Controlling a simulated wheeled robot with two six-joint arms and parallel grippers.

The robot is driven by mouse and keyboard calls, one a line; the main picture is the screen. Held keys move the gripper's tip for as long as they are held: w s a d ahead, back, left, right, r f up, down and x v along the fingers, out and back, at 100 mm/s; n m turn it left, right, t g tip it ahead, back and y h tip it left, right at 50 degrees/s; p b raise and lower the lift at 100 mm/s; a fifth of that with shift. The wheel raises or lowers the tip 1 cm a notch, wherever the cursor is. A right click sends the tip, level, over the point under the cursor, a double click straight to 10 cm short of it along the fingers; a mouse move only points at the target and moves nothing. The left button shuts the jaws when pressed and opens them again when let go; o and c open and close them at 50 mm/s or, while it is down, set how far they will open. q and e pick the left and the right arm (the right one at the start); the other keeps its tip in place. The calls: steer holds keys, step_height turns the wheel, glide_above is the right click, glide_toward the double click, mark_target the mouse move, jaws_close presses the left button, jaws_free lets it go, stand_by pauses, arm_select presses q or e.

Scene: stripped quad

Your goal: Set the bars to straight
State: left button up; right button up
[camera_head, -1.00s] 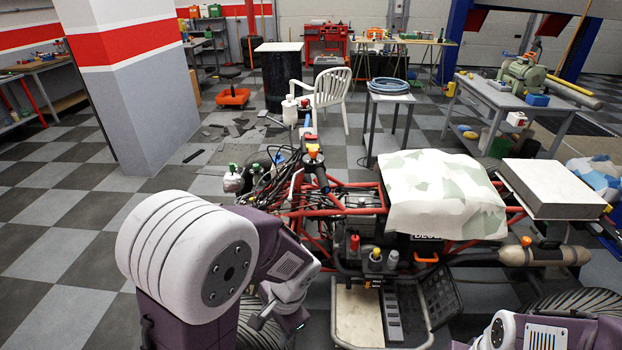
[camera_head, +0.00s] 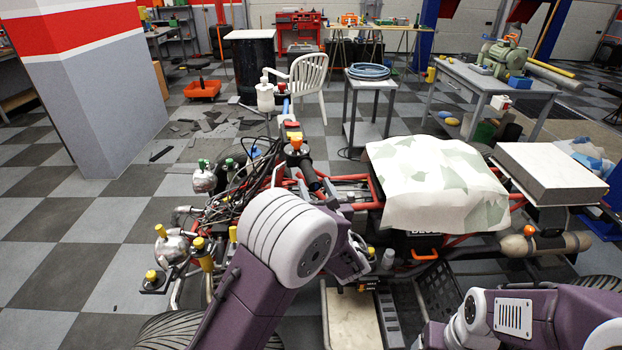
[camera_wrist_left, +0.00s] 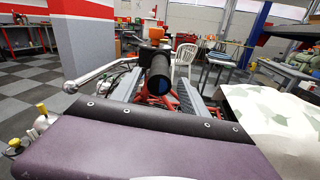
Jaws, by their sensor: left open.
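The quad's bars (camera_head: 291,135) run away from me in the head view, lengthwise rather than across the frame. Their near end carries a black grip (camera_head: 309,174), with an orange-and-yellow piece beside it; a blue part shows toward the far end. My left gripper (camera_head: 322,190) is at the near grip, partly hidden by my own arm. In the left wrist view its two grey fingers (camera_wrist_left: 158,92) are apart, with the black grip (camera_wrist_left: 160,68) end-on between them. I cannot tell whether they touch it. My right arm shows at the lower right; its gripper is out of view.
A pale camouflage cloth (camera_head: 430,180) covers the quad's middle, with a grey box (camera_head: 550,178) to its right. Cables and red frame tubes crowd around the bars. A small table (camera_head: 368,105) and white chair (camera_head: 306,80) stand behind; checkered floor is open at left.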

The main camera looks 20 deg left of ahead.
arm_select(q)
steer(key=x, duration=0.4)
steer(key=shift+a, duration=0.1)
jaws_close()
stand_by(1.3)
